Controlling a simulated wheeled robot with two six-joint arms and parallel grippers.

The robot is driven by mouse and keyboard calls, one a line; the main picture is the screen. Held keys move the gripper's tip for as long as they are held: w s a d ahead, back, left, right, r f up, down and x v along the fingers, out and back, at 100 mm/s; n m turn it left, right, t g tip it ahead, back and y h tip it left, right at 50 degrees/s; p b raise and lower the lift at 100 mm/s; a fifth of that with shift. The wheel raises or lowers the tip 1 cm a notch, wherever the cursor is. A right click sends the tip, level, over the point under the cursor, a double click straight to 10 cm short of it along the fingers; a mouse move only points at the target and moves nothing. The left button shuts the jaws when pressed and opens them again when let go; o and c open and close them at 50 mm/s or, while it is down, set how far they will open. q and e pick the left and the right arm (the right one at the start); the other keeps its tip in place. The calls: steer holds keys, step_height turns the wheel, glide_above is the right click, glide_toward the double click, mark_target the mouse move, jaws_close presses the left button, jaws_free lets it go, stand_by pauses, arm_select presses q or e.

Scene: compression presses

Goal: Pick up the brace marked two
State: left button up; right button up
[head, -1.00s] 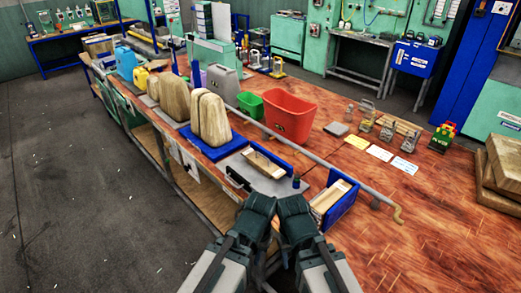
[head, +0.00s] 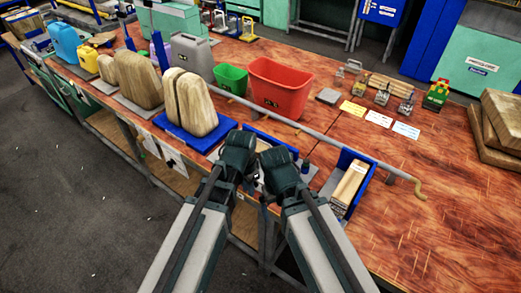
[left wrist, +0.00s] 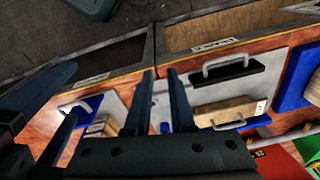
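Several small metal pieces with handles stand on the far right of the bench; one small metal piece (head: 383,95) stands behind the cards. Their marks are too small to read, so I cannot tell which is the brace marked two. My left gripper (head: 240,160) is over the bench's near edge, well short of them; in the left wrist view its two fingers (left wrist: 160,85) are apart and empty. My right gripper (head: 279,168) is close beside it. Its fingers appear at the left of the left wrist view, but their opening is unclear.
A yellow card (head: 352,111), a white card (head: 378,119) and a pale blue card (head: 406,130) lie before the pieces.

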arm_select(q)
steer(key=w+d+m+t+h+b, duration=0.1)
steer(key=w+m+t+h, duration=0.1)
steer(key=w+m, duration=0.8)
steer(key=m+t+h+b, duration=0.1)
steer(key=m+t+h, duration=0.15)
steer(key=m, duration=0.35)
glide_toward(259, 140)
steer(key=shift+y, duration=0.45)
steer(key=b+x, duration=0.2)
steer(key=b, duration=0.1)
steer(key=d+b+x, duration=0.1)
steer(key=b+x, duration=0.2)
steer(key=b, duration=0.1)
steer(key=shift+r, duration=0.15)
steer(key=shift+w+d, duration=0.1)
steer(key=shift+f, duration=0.25)
steer(key=b+x, duration=0.4)
steer(key=x, duration=0.1)
steer(key=shift+w+f+b, duration=0.1)
steer(key=shift+w+b, duration=0.05)
steer(key=shift+b, duration=0.25)
jaws_close()
